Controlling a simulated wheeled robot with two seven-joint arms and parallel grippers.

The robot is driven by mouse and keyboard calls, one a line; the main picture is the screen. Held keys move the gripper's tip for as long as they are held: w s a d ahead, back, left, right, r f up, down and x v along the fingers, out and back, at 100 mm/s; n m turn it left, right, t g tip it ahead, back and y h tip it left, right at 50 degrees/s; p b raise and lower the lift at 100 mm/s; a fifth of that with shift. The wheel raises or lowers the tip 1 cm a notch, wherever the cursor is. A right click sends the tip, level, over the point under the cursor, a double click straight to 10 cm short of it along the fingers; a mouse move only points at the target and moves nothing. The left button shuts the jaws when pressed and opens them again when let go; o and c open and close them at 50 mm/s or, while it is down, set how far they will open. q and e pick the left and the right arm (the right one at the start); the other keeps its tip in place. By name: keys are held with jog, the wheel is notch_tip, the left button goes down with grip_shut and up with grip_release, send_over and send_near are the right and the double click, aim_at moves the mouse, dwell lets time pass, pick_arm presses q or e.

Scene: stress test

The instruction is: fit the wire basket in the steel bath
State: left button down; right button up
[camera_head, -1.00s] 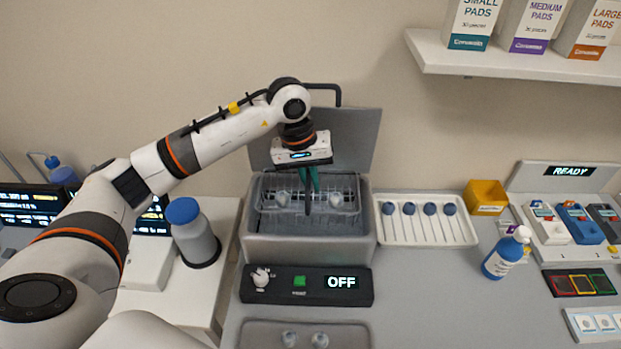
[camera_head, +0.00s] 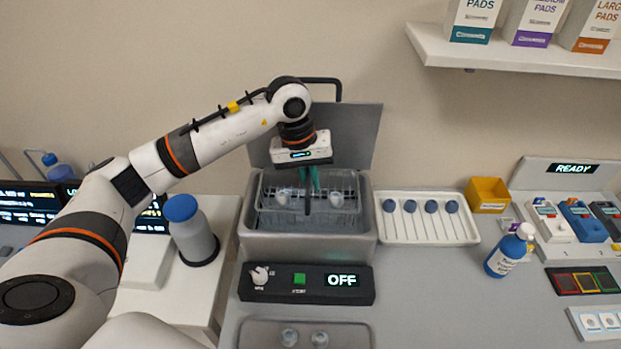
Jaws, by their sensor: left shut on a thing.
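The steel bath (camera_head: 250,245) is a grey box with its lid (camera_head: 357,135) raised behind it, left of the middle of the head view. The wire basket (camera_head: 345,220) is at the bath's opening, with a few pale rounded items in it. I cannot tell whether it rests on the bath's floor. My left gripper (camera_head: 308,190) comes down from above with teal fingers, shut on the basket's upright handle. The gripper hides part of the basket's back side. My right gripper is not in view.
A control panel (camera_head: 320,287) reading OFF stands in front of the bath. A white tray (camera_head: 440,238) with several blue-tipped tools lies to the right. A blue bottle (camera_head: 503,257) and a yellow bin (camera_head: 487,194) stand further right.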

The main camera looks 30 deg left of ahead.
aim_at(312, 204)
pick_arm(q)
jog(key=shift+f+b, duration=2.95)
jog(key=shift+b, duration=0.85)
dwell(4.2)
